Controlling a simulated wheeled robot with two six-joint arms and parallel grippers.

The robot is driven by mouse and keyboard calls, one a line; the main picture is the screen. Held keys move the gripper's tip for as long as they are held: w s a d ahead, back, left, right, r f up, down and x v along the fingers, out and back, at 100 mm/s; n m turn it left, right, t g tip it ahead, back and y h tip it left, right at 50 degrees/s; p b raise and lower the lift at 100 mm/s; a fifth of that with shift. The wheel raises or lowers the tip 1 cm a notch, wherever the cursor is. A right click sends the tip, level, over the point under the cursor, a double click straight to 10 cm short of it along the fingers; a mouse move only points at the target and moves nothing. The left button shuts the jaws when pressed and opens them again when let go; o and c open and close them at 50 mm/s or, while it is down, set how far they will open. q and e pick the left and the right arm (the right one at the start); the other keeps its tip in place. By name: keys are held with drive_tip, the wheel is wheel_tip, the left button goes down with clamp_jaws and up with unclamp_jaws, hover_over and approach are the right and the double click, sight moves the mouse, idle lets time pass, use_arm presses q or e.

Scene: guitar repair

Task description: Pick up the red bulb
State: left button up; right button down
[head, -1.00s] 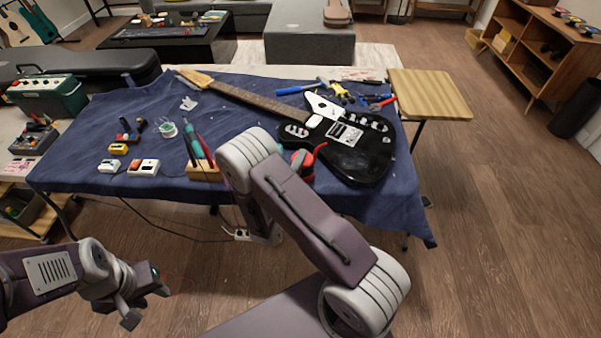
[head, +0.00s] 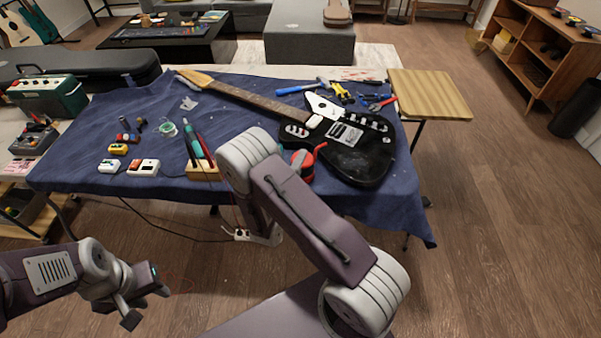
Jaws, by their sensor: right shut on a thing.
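A red rounded thing (head: 303,163), which looks like the red bulb, shows at the table's near side beside the black guitar body. My right arm hides part of it, and its lower end is unclear. My right arm bends in front of the table; its wrist passes behind my own arm links, so the right fingers are hidden. I cannot see whether they touch the red thing. My left gripper (head: 147,306) is open and empty, low at the left, in front of the table and well away from the red thing.
A black guitar (head: 360,158) lies across the blue cloth (head: 75,160). A tool holder (head: 203,172) with upright tools stands left of my right arm. Small pedals (head: 143,167) lie further left. Pliers and other hand tools lie behind the guitar. A wooden stool (head: 430,92) stands at the right.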

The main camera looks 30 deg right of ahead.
idle(0.6)
wheel_tip(320, 180, up, 4)
drive_tip(key=shift+p, duration=0.75)
drive_tip(key=s+d+r+p, duration=0.2)
drive_tip(key=s+r+p, duration=0.5)
drive_tip(key=s+p, duration=0.4)
drive_tip(key=shift+s, duration=0.25)
